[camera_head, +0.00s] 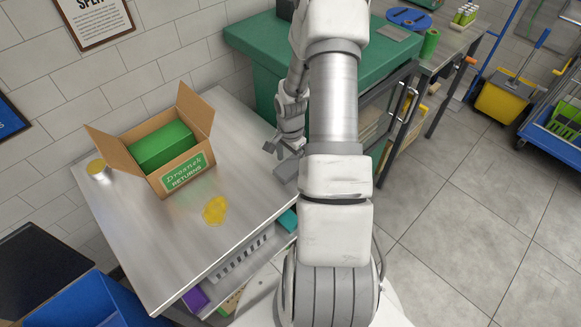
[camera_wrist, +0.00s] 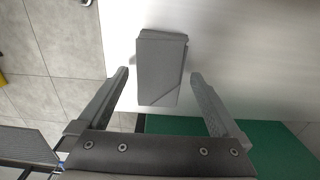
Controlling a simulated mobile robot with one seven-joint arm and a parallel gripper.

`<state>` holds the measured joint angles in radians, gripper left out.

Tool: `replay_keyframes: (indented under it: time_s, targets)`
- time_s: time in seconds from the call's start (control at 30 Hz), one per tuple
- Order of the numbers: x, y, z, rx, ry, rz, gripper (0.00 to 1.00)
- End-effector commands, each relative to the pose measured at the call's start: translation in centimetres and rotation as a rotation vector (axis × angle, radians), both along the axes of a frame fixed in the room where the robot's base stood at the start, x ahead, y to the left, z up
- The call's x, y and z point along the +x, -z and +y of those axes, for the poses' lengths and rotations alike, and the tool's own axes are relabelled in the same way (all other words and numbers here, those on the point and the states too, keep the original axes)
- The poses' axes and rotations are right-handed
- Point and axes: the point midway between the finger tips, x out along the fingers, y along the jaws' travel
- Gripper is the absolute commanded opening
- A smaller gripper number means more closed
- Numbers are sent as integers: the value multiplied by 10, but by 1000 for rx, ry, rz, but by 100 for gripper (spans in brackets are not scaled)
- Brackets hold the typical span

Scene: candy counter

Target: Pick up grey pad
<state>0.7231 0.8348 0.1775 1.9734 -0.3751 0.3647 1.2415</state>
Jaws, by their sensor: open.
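The grey pad (camera_wrist: 162,60) is a dark grey block lying on the bare metal table, near its edge in the wrist view. In the head view the pad (camera_head: 286,170) is at the right edge of the metal table, partly hidden by my arm. My gripper (camera_wrist: 159,76) is open, with one finger on each side of the pad's lower part in the wrist view. Gaps show between the pad and both fingers, and nothing is held. In the head view my gripper (camera_head: 284,148) is just above the pad; its exact height is unclear.
On the metal table (camera_head: 130,238) stand an open cardboard box (camera_head: 205,122) with a green item (camera_head: 162,146), a small tin (camera_head: 98,170) and a yellow spill (camera_head: 215,210). A green counter (camera_head: 255,42) adjoins behind. A blue bin (camera_head: 85,302) is at lower left.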

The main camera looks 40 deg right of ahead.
Motion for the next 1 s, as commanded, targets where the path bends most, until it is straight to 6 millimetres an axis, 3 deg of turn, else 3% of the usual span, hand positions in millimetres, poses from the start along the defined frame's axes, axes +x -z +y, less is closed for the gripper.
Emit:
replay_keyframes:
  time_s: [0.27, 0.7, 1.0]
  targets:
    - [0, 3, 0, 0, 0, 0, 100]
    - [0, 3, 0, 0, 0, 0, 23]
    - [0, 1, 0, -1, 0, -1, 19]
